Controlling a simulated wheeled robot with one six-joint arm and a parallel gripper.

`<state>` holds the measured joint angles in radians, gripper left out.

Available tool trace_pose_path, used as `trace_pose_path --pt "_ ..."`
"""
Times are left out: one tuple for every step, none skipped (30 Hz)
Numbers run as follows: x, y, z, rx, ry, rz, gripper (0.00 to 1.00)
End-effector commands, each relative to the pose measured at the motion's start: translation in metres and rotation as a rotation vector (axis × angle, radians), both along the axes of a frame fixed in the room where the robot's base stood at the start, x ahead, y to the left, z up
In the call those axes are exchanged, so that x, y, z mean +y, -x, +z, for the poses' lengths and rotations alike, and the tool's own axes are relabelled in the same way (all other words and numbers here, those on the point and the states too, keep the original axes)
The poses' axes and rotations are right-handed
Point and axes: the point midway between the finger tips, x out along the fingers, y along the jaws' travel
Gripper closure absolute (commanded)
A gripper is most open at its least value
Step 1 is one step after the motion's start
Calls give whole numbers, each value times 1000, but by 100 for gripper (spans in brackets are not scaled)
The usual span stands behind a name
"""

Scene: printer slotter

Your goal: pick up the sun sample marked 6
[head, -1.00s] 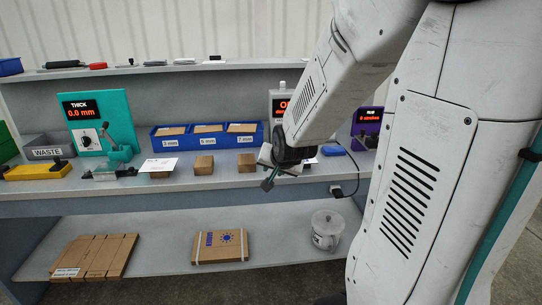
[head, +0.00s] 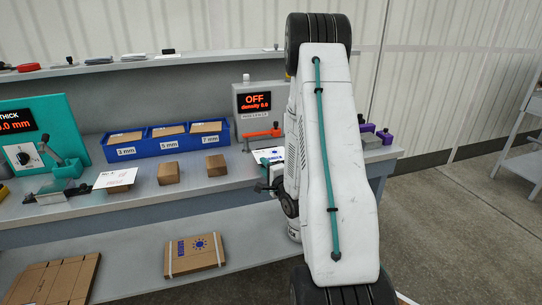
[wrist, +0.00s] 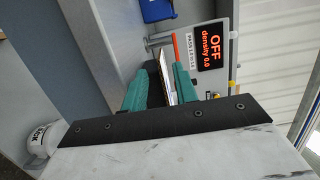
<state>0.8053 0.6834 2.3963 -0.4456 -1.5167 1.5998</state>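A pale card with a printed face (head: 268,156) lies at the foot of the density meter in the head view, partly behind my arm. No number 6 is readable on it. In the wrist view a thin card with a white face and brown edge (wrist: 164,70) shows between the two teal fingers of my gripper (wrist: 164,74). The fingers stand apart, with a dark gap beside the card on the left. I cannot see them pressing on it. In the head view my gripper (head: 266,187) is at the bench's front edge, mostly hidden by my arm.
The density meter (head: 256,101) reads OFF and 0.0. A blue bin row (head: 166,143) stands to its left, with brown blocks (head: 168,173) in front. A white card (head: 115,178) lies near the teal thickness gauge (head: 36,148). A printed carton (head: 194,255) lies on the lower shelf.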

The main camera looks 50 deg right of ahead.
Motion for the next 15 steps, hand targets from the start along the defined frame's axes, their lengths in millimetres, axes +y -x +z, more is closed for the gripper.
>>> trace_pose_path --pt "0 -7 0 -1 1 4 71" --pt "0 -11 0 0 1 5 71" --pt "0 -16 0 0 1 5 71" --pt "1 -21 1 0 1 6 71" --pt "0 -26 1 -1 1 7 71" --pt "0 -32 1 1 2 6 71" --pt "-1 -37 1 1 2 6 71" --pt "-3 -41 1 1 2 5 71" --pt "-5 -46 1 1 3 4 71" --pt "-7 -49 1 1 3 4 71" --pt "-8 -51 1 1 3 3 71" --pt "-9 -53 1 2 2 2 71" --pt "-10 -54 1 2 2 2 71" --pt "-10 -55 1 2 2 1 71" --pt "-11 -55 1 2 2 1 71"
